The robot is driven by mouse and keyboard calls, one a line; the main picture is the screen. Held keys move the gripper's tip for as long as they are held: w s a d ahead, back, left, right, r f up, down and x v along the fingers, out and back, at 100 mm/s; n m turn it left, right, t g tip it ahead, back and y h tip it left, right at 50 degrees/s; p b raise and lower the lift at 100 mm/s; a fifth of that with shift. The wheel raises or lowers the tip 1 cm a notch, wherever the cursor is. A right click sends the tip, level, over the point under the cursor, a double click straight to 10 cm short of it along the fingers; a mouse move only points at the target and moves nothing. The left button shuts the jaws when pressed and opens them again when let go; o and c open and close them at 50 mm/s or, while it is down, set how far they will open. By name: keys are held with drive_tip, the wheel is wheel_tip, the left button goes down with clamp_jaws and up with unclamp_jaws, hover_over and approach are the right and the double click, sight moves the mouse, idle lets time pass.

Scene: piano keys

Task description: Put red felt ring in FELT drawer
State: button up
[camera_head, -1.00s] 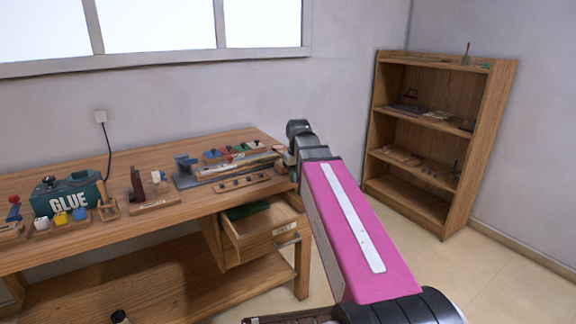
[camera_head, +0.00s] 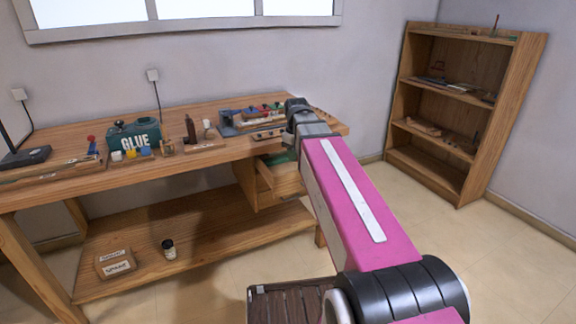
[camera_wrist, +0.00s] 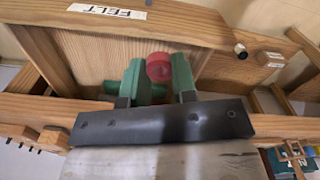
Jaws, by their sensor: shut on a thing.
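The red felt ring (camera_wrist: 159,67) is held between the green fingertips of my gripper (camera_wrist: 156,76) in the wrist view. The FELT drawer (camera_wrist: 185,25) is pulled open, with its white FELT label (camera_wrist: 107,11) on the front panel at the top of that view. My gripper and the ring show over the open drawer; how high above its floor I cannot tell. In the head view the drawer (camera_head: 268,178) is partly hidden behind my pink arm, and my gripper and the ring are hidden there.
The workbench (camera_head: 85,155) carries a green GLUE box (camera_head: 134,137) and several small tools. A second label (camera_wrist: 270,58) shows on wood right of the drawer. A bottle (camera_head: 168,249) and a small box (camera_head: 116,264) sit on the lower shelf. A bookcase (camera_head: 465,110) stands at right.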

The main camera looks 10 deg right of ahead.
drive_tip(key=w+a+f+n, duration=0.1)
drive_tip(key=w+a+n, duration=0.1)
drive_tip(key=a+n, duration=0.5)
drive_tip(key=w+d+f+n, duration=0.1)
drive_tip(key=w+d+f, duration=0.1)
drive_tip(key=d, duration=0.1)
drive_tip(key=w+d+f, duration=0.2)
drive_tip(key=w+d, duration=0.1)
drive_tip(key=d, duration=0.1)
drive_tip(key=w+d+f+n, duration=0.1)
drive_tip(key=w+d+f, duration=0.1)
drive_tip(key=d+f, duration=0.1)
drive_tip(key=shift+w+d+n, duration=0.3)
drive_tip(key=shift+w, duration=0.05)
drive_tip(key=shift+f, duration=2)
drive_tip(key=shift+f, duration=0.15)
drive_tip(key=o, duration=0.9)
wheel_tip(320, 180, up, 12)
drive_tip(key=shift+r, duration=0.2)
